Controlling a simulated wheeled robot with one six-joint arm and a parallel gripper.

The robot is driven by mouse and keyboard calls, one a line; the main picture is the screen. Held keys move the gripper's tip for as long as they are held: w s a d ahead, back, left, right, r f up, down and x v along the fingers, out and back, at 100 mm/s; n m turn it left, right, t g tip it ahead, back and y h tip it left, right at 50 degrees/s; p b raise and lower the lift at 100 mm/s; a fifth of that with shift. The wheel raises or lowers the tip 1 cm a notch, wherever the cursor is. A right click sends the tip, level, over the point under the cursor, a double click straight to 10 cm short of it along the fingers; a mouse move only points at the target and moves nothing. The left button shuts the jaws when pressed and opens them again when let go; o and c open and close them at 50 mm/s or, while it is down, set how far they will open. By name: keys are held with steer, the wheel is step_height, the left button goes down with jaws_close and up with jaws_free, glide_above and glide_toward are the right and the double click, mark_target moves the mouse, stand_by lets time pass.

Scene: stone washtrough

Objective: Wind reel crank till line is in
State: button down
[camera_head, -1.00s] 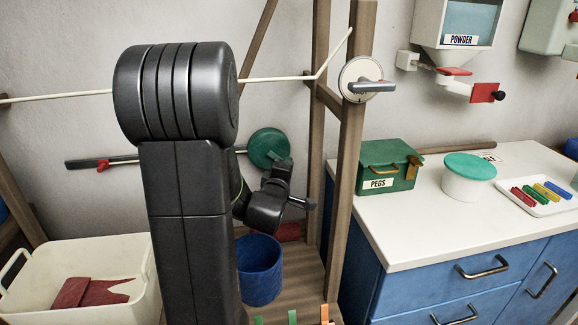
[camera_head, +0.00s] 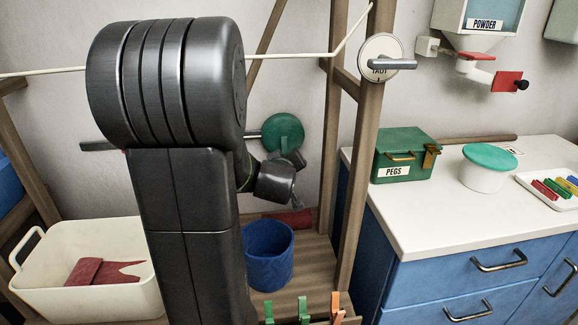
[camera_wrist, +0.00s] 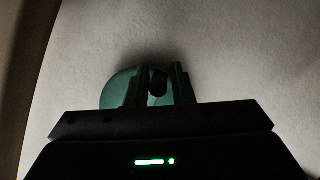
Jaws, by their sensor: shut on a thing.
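A green disc (camera_head: 283,130), seemingly the reel, sits against the wall just left of a wooden post; it also shows in the wrist view (camera_wrist: 118,90). My gripper (camera_head: 290,160) is at its lower right edge. In the wrist view my gripper (camera_wrist: 162,70) is shut on a dark knob (camera_wrist: 158,83) in front of the disc, seemingly the crank's handle. The rest of the crank is hidden. A pale line (camera_head: 290,56) runs from the left edge behind my arm, then bends up at the post. A round dial (camera_head: 381,58) marked "TAUT" with a grey lever is on the post.
A blue bucket (camera_head: 268,262) stands below my gripper, with clothes pegs in front. A white basin (camera_head: 45,280) holds red cloth at left. A green PEGS box (camera_head: 403,150), lidded tub (camera_head: 486,175) and peg tray (camera_head: 538,190) stand on the right counter. The wooden posts (camera_head: 360,150) are close by.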

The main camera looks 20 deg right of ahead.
steer(key=shift+w+a+m+b, duration=0.15)
steer(key=shift+m+b, duration=0.25)
steer(key=shift+b, duration=0.45)
steer(key=shift+a+f+y+b, duration=0.15)
steer(key=shift+y+b, duration=0.15)
steer(key=shift+b, duration=0.15)
steer(key=m+b, duration=0.1)
steer(key=b, duration=0.5)
steer(key=shift+w+a+y, duration=0.15)
steer(key=shift+a+y, duration=0.05)
steer(key=shift+y, duration=0.1)
steer(key=b, duration=0.2)
steer(key=shift+a+b, duration=0.1)
steer(key=shift+b, duration=0.3)
